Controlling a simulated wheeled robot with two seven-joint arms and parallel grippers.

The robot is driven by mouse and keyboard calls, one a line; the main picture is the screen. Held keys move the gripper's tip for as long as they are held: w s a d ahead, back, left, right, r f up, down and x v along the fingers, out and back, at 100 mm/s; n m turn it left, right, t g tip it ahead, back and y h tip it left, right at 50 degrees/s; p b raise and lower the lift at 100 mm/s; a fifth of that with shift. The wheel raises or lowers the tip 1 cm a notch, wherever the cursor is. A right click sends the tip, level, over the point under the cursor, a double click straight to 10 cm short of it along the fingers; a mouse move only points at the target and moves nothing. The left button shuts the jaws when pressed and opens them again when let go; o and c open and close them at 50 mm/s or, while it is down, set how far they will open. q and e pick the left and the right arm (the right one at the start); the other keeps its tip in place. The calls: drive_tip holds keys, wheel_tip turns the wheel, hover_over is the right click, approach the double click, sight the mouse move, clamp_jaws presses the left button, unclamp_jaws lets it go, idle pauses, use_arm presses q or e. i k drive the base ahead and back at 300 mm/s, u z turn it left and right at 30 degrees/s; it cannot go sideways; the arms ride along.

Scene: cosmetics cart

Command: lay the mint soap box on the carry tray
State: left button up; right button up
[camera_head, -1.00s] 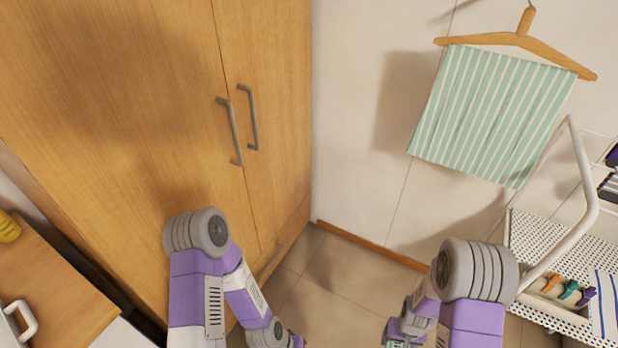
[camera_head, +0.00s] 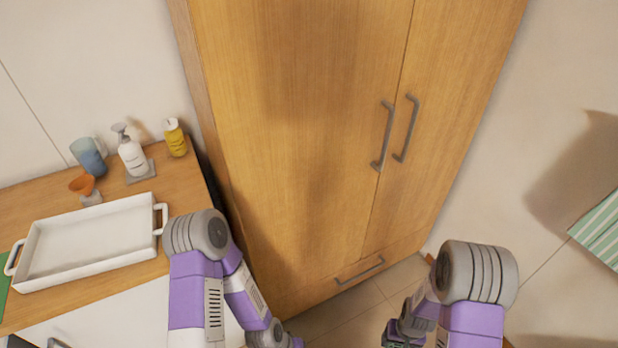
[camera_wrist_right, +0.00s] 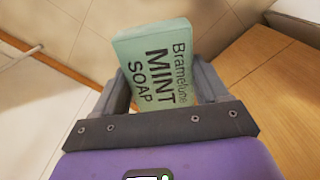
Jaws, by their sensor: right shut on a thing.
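The mint soap box (camera_wrist_right: 155,65) is pale green with dark lettering and fills the middle of the right wrist view. My right gripper (camera_wrist_right: 163,88) is shut on it, with a finger on each side. In the head view only a bit of green shows at the bottom edge by my right gripper (camera_head: 400,338). The carry tray (camera_head: 90,203) is white, with a raised rim and handles at both ends. It sits on the wooden counter at the left and looks empty. My left gripper is out of view; only its arm shows.
Behind the tray stand a blue cup (camera_head: 89,157), an orange cone-shaped item (camera_head: 82,184), a white pump bottle (camera_head: 131,155) and a yellow bottle (camera_head: 175,138). A tall wooden cupboard (camera_head: 290,130) stands right of the counter (camera_head: 180,190). Floor shows between my arms.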

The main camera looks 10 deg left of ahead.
sight(67, 250)
drive_tip(key=u, duration=1.9)
